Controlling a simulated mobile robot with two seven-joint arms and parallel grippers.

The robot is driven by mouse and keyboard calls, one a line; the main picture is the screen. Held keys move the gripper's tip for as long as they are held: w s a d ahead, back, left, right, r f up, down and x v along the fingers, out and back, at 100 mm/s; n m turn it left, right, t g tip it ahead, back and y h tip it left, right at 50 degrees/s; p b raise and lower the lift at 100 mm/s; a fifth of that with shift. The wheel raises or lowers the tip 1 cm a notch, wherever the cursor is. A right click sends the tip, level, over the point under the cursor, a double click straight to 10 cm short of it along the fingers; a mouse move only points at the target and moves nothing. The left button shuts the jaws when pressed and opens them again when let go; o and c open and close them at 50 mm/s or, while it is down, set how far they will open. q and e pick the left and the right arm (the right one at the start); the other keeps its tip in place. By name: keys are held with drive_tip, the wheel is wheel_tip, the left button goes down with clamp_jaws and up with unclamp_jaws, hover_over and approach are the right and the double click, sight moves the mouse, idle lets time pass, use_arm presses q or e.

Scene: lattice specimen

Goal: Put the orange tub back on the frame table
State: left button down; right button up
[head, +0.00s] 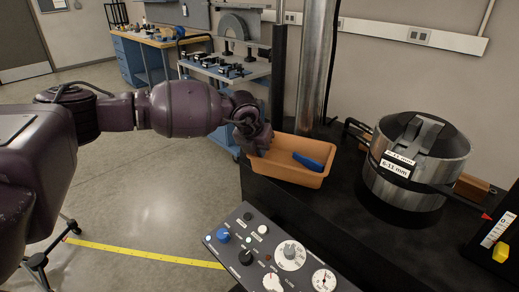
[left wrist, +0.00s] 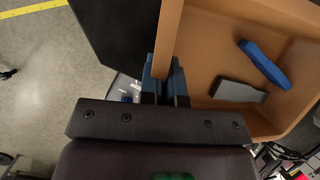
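The orange tub (head: 283,172) is at the left end of the black frame table (head: 330,216). I cannot tell whether it rests on the top or hangs just above it. It holds a blue piece (head: 308,162), and the left wrist view also shows a grey block (left wrist: 238,91) in it. My left gripper (head: 262,146) is at the tub's left wall. In the left wrist view its fingers (left wrist: 165,84) stand close together, one on each side of the wall of the tub (left wrist: 285,20), and look shut on it. My right gripper is not in view.
A metal cylinder (head: 416,165) with labels stands on the table right of the tub. A steel column (head: 316,70) rises behind the tub. A control panel (head: 280,253) is in front. A cart (head: 228,68) stands behind; open floor lies left.

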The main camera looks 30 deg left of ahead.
use_arm(q)
drive_tip(key=shift+f, duration=0.6)
drive_tip(key=c, duration=1.2)
unclamp_jaws()
drive_tip(key=shift+c, duration=0.2)
drive_tip(key=shift+r, duration=0.2)
drive_tip(key=p+v, duration=0.1)
drive_tip(key=v, duration=0.9)
drive_tip(key=shift+r, duration=0.2)
drive_tip(key=shift+s, duration=0.15)
